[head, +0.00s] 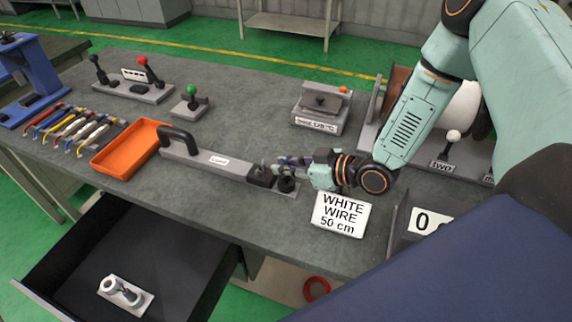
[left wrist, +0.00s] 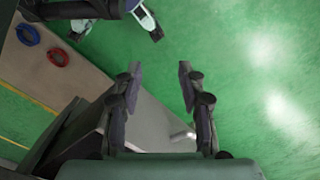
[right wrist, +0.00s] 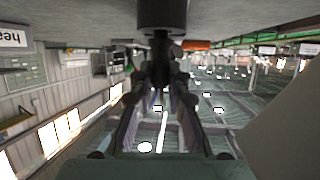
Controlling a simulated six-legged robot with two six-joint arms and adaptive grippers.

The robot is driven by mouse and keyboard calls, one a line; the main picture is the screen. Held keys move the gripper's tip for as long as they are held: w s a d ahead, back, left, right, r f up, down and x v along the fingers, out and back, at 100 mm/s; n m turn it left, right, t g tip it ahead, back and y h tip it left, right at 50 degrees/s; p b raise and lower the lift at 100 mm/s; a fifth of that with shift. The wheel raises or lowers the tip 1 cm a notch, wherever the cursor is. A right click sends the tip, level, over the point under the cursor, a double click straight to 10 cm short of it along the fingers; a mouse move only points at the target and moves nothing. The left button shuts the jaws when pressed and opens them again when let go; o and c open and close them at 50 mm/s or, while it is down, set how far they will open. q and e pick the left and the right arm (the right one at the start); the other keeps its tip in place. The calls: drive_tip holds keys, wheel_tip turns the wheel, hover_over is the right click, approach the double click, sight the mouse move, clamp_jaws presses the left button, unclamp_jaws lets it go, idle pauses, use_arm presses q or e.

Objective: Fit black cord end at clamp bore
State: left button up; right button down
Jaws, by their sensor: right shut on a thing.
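My right gripper (head: 283,163) reaches in from the right, at the right end of a grey fixture (head: 215,160) with a black lever handle, black block and round black piece (head: 287,184). In the right wrist view its fingers (right wrist: 160,65) are shut on a narrow dark part (right wrist: 160,42) below a wide black cylinder (right wrist: 162,14). I cannot tell whether this part is the black cord end or belongs to the fixture. No clamp bore can be made out. My left gripper (left wrist: 160,70) is open and empty in the left wrist view, above the floor.
Several coloured cords (head: 75,130) lie at left beside an orange tray (head: 130,149). A "WHITE WIRE 50 cm" sign (head: 341,214) stands near my right gripper. An open drawer (head: 172,262) holds a white part (head: 125,292). The table's middle is clear behind the fixture.

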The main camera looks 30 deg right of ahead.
drive_tip(key=shift+f, duration=0.35)
drive_tip(key=c, duration=1.2)
unclamp_jaws()
drive_tip(key=shift+r, duration=5.05)
